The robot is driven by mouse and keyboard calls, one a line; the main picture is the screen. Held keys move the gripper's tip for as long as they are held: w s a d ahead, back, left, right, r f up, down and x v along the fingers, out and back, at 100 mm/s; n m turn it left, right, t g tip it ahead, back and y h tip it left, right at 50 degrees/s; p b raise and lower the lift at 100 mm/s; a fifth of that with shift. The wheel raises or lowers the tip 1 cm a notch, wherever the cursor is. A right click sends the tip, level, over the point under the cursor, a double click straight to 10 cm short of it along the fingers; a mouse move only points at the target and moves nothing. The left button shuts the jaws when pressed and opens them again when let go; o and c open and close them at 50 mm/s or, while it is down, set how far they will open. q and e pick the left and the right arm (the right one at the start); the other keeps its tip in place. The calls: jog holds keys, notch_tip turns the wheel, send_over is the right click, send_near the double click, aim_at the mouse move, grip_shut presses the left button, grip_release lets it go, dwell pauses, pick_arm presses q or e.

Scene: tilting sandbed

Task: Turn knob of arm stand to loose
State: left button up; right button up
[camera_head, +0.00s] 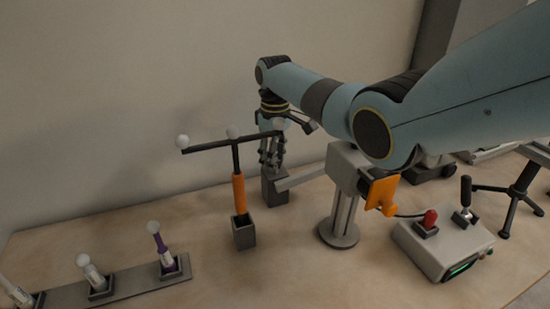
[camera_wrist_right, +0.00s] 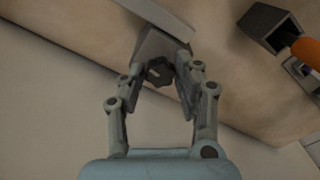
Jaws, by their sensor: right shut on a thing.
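The arm stand (camera_head: 345,210) is a grey post on a round base, with a boxy head and a light grey bar reaching left. The bar ends near a dark grey block (camera_head: 275,188) by the wall. My right gripper (camera_head: 271,163) points down at the top of this block. In the right wrist view its fingers (camera_wrist_right: 160,70) close in on both sides of a small dark knob (camera_wrist_right: 157,73) at the block's end (camera_wrist_right: 158,45). The fingers partly hide the knob, and its turn setting cannot be read. My left gripper is not in view.
A T-shaped rack with an orange handle (camera_head: 239,194) stands in a square holder just left of the gripper. An orange piece (camera_head: 382,193) sticks out from the stand's head. A control box (camera_head: 440,255) stands right; a strip with several white-tipped sticks (camera_head: 130,284) lies front left.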

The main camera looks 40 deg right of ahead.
grip_shut()
jog(key=n+p, duration=0.2)
jog(key=n, duration=0.1)
jog(key=shift+r+n, duration=0.1)
jog(key=shift+n, duration=0.3)
jog(key=n+p, duration=0.1)
jog(key=n, duration=0.3)
jog(key=shift+n, duration=0.3)
jog(key=n+p, duration=0.1)
jog(key=n, duration=1)
jog(key=shift+n, duration=0.3)
